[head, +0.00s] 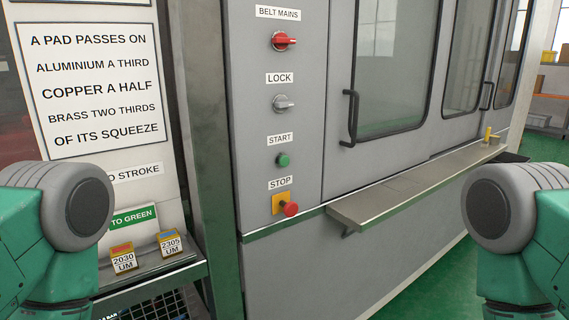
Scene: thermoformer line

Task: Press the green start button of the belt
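The green start button (283,160) is on the grey control panel (300,215), under a label reading START. Below it is the red stop button (291,209) on a yellow plate, under a STOP label. Above it are a grey LOCK knob (283,103) and a red BELT MAINS rotary switch (284,41). Nothing covers the start button. My two arms show at the left and right lower edges, well apart from the panel. Neither gripper is in view.
A metal ledge (420,188) juts out right of the panel, below glazed doors with black handles (350,118). At left, two small labelled blocks (123,258) (171,243) sit on a shelf under a sign board (92,75). Green floor shows at lower right.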

